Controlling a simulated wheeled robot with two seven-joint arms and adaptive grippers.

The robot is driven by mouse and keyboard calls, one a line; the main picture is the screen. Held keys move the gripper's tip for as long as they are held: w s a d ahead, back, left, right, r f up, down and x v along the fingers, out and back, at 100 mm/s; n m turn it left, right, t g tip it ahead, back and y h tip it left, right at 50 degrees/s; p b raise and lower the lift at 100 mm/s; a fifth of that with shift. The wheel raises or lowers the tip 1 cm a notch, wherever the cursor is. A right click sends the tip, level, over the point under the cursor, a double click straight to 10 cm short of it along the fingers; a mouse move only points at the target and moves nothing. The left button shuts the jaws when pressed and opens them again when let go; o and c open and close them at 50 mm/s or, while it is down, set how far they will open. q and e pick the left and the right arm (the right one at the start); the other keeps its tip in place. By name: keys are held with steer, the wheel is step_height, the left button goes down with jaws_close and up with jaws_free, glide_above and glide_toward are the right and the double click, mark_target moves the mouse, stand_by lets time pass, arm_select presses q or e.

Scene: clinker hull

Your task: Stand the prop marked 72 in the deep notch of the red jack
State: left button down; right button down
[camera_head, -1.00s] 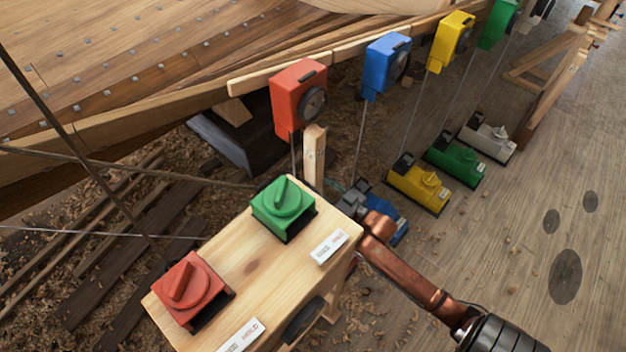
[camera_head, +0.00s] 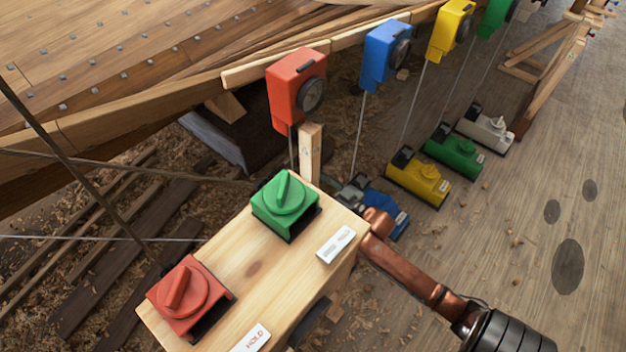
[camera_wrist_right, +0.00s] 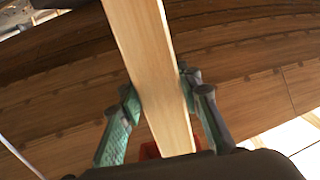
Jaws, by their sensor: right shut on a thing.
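A pale wooden prop (camera_head: 310,155) stands about upright beside the red gauge box (camera_head: 296,92) in the head view. Its lower end is hidden behind the wooden bench, and its number is not readable. My right gripper (camera_head: 352,188) is partly hidden behind the bench's far corner. In the right wrist view the gripper (camera_wrist_right: 160,105) is shut on the prop (camera_wrist_right: 150,65), with a finger on each side. A small red patch (camera_wrist_right: 149,150) shows below the prop there. The red jack's base and notch are hidden in the head view. My left gripper is not in view.
The bench (camera_head: 245,265) carries a green knob (camera_head: 285,203) and a red knob (camera_head: 188,295). Blue (camera_head: 385,212), yellow (camera_head: 418,180), green (camera_head: 453,153) and white (camera_head: 486,131) bases stand on the floor. The hull (camera_head: 130,70) is behind.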

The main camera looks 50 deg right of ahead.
steer(key=shift+w+a+r, duration=0.15)
steer(key=shift+w, duration=1.75)
steer(key=w, duration=0.2)
steer(key=shift+w+a, duration=0.1)
steer(key=shift+w, duration=0.25)
steer(key=shift+s+p, duration=0.15)
steer(key=shift+p, duration=0.15)
steer(key=shift+f, duration=0.35)
steer(key=shift+f, duration=0.1)
stand_by(1.3)
